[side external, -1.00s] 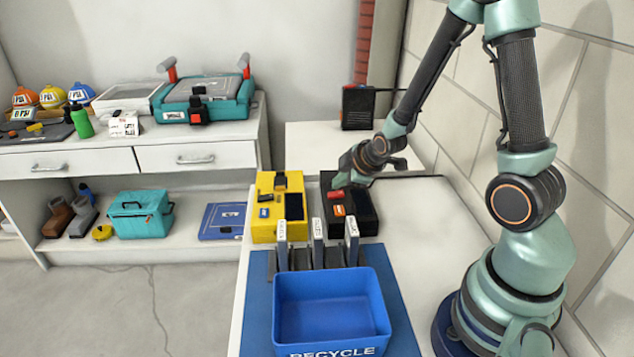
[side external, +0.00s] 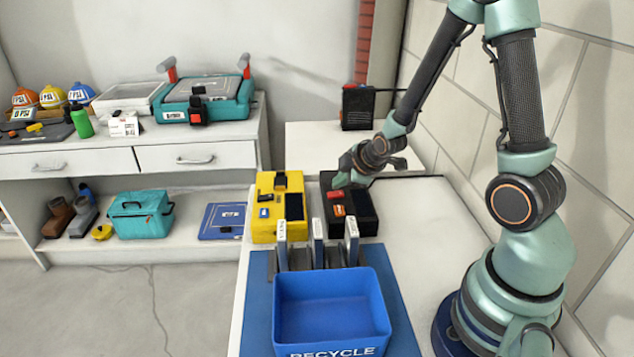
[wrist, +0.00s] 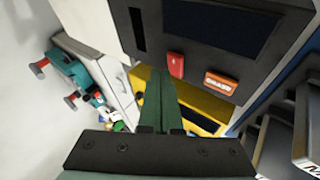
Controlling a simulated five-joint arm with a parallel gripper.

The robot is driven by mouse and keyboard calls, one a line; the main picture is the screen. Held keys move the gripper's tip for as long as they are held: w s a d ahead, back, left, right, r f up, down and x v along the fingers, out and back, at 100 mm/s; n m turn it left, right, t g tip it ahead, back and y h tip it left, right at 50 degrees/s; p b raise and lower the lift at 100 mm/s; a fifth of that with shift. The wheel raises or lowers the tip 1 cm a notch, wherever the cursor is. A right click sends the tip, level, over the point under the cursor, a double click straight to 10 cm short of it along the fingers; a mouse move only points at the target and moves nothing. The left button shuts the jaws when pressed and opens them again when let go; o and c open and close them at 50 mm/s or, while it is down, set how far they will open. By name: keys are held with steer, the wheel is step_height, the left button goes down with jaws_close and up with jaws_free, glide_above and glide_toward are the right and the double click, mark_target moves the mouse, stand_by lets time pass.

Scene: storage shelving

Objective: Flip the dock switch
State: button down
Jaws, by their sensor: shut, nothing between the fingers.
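A black box (side external: 362,222) stands on the white table beside a yellow box (side external: 266,230). On the black box's top are a red switch (side external: 335,195), an orange labelled piece (side external: 339,210) and a dark panel. In the wrist view the red switch (wrist: 176,64) and the orange piece (wrist: 221,83) sit below a dark screen (wrist: 220,28). My gripper (side external: 341,183) is shut and empty, low over the far left part of the black box. Its green fingertips (wrist: 160,75) appear just left of the red switch; contact cannot be told.
Upright grey folders in a rack (side external: 318,242) stand in front of both boxes. An open blue recycle bin (side external: 332,342) is in front of them on a blue mat (side external: 255,325). A black device (side external: 358,108) stands on the white surface behind. The table right of the black box is clear.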

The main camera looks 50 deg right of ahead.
mark_target(337, 196)
steer(key=shift+f, duration=0.1)
steer(key=shift+f, duration=0.35)
steer(key=shift+s+d+f, duration=0.1)
steer(key=shift+f, duration=0.4)
stand_by(1.1)
steer(key=shift+r, duration=0.15)
steer(key=shift+s+r, duration=0.15)
steer(key=shift+r, duration=0.2)
steer(key=shift+r, duration=0.1)
steer(key=shift+w+a+r, duration=0.1)
steer(key=shift+a+r, duration=0.05)
steer(key=shift+r, duration=0.6)
steer(key=shift+w+a+r, duration=0.1)
steer(key=shift+r, duration=0.7)
steer(key=shift+w+a+r, duration=0.1)
steer(key=shift+a+r, duration=0.05)
steer(key=shift+r, duration=0.75)
